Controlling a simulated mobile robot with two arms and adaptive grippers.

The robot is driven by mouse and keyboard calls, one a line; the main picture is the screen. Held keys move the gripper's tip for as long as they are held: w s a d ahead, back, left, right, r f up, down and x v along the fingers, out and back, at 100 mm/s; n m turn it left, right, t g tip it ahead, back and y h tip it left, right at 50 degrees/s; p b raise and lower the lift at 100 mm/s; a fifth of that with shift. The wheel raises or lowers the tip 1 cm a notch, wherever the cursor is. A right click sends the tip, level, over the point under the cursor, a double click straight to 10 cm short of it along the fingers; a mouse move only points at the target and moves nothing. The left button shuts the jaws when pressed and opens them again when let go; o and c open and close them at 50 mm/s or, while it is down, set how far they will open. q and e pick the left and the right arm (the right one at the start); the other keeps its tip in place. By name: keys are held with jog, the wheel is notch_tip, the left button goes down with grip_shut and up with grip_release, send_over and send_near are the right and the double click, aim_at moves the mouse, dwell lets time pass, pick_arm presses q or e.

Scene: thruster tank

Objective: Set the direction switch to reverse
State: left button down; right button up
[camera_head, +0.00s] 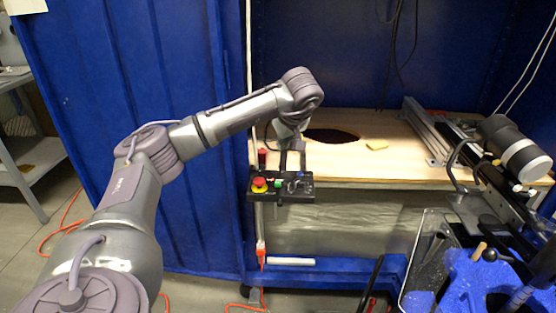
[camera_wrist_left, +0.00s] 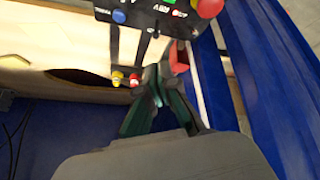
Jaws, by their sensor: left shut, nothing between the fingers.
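The black control box (camera_head: 283,190) hangs at the front edge of the wooden bench, in the middle of the head view. It carries a red mushroom button on yellow (camera_head: 260,185), a green button and small knobs. Its lower part shows at the top of the left wrist view (camera_wrist_left: 150,12), with a blue button (camera_wrist_left: 119,16) and the red button (camera_wrist_left: 208,8). I cannot tell which control is the direction switch. My left gripper (camera_head: 291,168) is shut and empty, just behind or above the box; its fingers (camera_wrist_left: 158,75) meet below the box in the wrist view. Contact is unclear.
A rail with a grey cylindrical motor (camera_head: 512,147) stands at the right. A blue cabinet door (camera_head: 130,70) is close to my left arm.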

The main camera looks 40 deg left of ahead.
aim_at(280, 171)
pick_arm(q)
jog(key=b+x, duration=0.1)
jog(key=x, duration=0.7)
jog(key=shift+f, duration=0.2)
jog(key=shift+x, duration=0.9)
pick_arm(e)
jog(key=shift+w+a+r, duration=0.1)
jog(key=shift+w+r, duration=0.2)
jog(key=shift+r, duration=0.45)
jog(key=shift+w+r, duration=0.35)
jog(key=shift+r, duration=0.4)
jog(key=shift+w+a+r, duration=0.1)
jog(key=shift+w+r, duration=0.2)
jog(key=shift+r, duration=0.45)
pick_arm(q)
jog(key=shift+r, duration=0.15)
